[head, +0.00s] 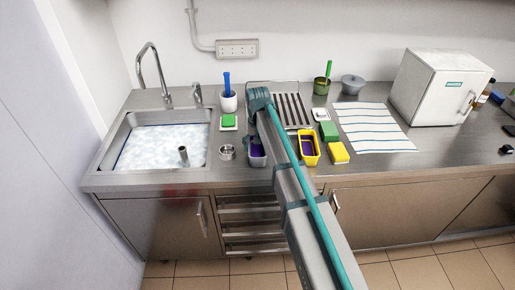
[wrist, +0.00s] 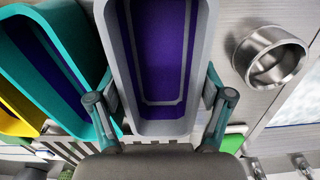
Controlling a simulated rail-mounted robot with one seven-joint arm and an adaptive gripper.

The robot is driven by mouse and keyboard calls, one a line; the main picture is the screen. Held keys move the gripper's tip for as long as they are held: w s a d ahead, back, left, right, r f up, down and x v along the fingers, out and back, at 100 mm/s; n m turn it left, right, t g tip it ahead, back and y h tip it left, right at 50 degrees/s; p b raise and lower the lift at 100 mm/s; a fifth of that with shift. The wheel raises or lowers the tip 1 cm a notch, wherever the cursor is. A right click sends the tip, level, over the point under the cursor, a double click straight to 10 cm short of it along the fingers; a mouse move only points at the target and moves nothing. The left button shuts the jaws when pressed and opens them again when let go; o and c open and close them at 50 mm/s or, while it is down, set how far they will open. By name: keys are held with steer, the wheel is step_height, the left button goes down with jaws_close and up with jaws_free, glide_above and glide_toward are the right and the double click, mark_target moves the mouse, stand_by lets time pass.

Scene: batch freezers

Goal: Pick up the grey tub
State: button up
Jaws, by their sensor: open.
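The grey tub (wrist: 160,128) has a purple inside and fills the middle of the wrist view. In the head view the grey tub (head: 258,162) stands on the steel counter, partly hidden by my arm. My gripper (wrist: 160,92) is open, with one finger on each side of the tub near its lower end in the wrist view. I cannot tell whether the fingers touch its walls. In the head view my fingers are hard to make out.
A teal tub (wrist: 62,62) stands close left of the grey tub, with a yellow tub (wrist: 14,108) beyond it. A steel ring-shaped cup (wrist: 246,62) is close on the right. The sink (head: 118,172) lies left; a striped towel (head: 375,128) lies right.

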steer(key=c, duration=0.8)
